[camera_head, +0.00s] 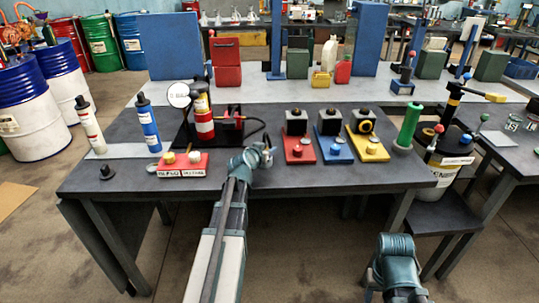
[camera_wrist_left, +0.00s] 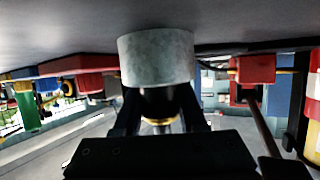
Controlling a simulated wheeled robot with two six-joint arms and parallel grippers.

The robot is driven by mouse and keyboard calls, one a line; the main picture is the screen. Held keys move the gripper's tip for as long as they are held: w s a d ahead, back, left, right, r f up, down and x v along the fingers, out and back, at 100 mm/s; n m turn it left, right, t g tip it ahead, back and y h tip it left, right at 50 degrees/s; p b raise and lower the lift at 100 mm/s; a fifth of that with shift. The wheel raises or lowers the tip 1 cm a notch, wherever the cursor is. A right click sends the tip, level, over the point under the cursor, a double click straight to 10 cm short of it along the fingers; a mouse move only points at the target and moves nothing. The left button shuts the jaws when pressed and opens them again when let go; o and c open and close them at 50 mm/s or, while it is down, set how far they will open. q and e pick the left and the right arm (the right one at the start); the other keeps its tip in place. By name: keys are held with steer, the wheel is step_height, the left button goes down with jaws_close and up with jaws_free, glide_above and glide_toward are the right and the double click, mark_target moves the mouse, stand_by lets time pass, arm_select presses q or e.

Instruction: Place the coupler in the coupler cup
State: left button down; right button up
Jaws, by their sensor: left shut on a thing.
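My left gripper (camera_head: 266,150) is over the front middle of the dark table in the head view. In the left wrist view its fingers (camera_wrist_left: 160,108) are shut on the coupler (camera_wrist_left: 160,100), a small dark piece with a gold-coloured ring. The coupler cup (camera_wrist_left: 157,58), a pale grey cylinder, stands against the table surface directly beyond the fingers, lined up with the coupler. I cannot tell whether the coupler's end is inside the cup or just short of it. In the head view my arm and gripper hide the coupler. Only my right arm's links show at the lower right, not its gripper.
Red (camera_head: 299,150), blue (camera_head: 335,150) and yellow (camera_head: 368,148) plates with black blocks stand to the right. The table's front right is clear.

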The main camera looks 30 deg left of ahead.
arm_select(q)
steer(key=shift+r, duration=0.1)
steer(key=shift+f, duration=0.25)
steer(key=shift+c, duration=2.3)
jaws_free()
steer(key=shift+r, duration=0.15)
steer(key=shift+s+r, duration=0.2)
steer(key=shift+r, duration=0.05)
steer(key=p+v, duration=0.4)
steer(key=v, duration=0.7)
steer(key=shift+s+d+p, duration=0.1)
steer(key=shift+s+p, duration=0.25)
